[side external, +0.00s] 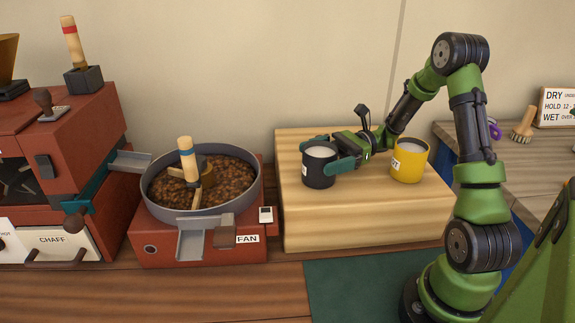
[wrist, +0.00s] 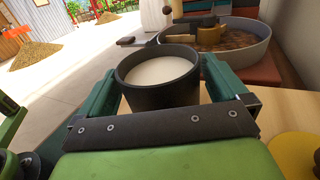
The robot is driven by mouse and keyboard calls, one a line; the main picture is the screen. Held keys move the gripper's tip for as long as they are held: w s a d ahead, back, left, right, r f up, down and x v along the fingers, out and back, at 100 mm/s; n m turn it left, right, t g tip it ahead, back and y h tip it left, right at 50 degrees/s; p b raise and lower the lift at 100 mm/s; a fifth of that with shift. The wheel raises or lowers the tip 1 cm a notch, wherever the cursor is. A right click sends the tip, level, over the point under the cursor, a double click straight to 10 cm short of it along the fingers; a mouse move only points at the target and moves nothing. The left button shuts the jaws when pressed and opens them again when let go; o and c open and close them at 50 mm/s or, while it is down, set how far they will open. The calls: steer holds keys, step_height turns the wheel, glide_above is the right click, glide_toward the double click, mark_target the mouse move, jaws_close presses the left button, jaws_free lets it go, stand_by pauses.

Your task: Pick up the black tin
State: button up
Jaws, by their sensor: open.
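The black tin (side external: 319,172) stands upright on the left part of a light wooden block (side external: 360,225), with pale contents inside. In the wrist view the black tin (wrist: 158,90) sits between the two green fingers of my gripper (wrist: 157,82). The fingers are open around the tin. I cannot tell whether either finger touches it. The lower part of the tin is hidden in the wrist view.
A yellow tin (side external: 409,161) stands on the same block, to the right of my gripper. A red cooler with a round pan of beans (side external: 165,158) is close by on the left. A red roaster (side external: 80,150) is further left. A green mat (side external: 350,290) lies in front.

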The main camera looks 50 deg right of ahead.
steer(key=shift+w+a, duration=0.15)
steer(key=shift+a, duration=0.25)
steer(key=shift+c, duration=0.3)
steer(key=c, duration=1)
step_height(320, 180, up, 10)
steer(key=shift+r, duration=0.1)
